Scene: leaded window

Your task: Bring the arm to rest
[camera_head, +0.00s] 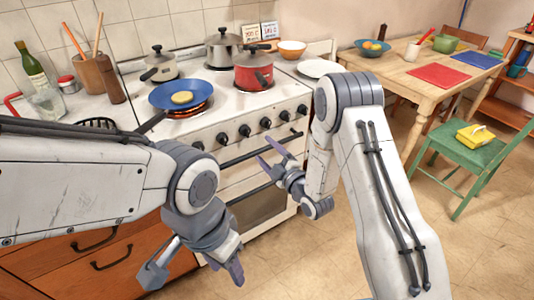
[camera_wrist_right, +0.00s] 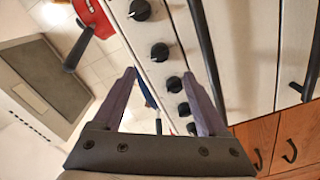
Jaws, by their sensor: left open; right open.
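My left gripper (camera_head: 196,273) hangs low in front of the wooden drawers, fingers spread and nothing between them. My right gripper (camera_head: 264,150) is in front of the stove's oven door, its fingers apart and empty. In the right wrist view my right gripper (camera_wrist_right: 160,76) also shows open, with the stove's knobbed front behind it. Both arms are bent and held in the air, apart from each other.
The stove (camera_head: 228,112) carries a blue pan (camera_head: 181,95) with a yellowish round food on a glowing burner, a red pot (camera_head: 254,72) and other pots. A wooden table (camera_head: 411,70) and green chair (camera_head: 462,153) stand right. Floor between is clear.

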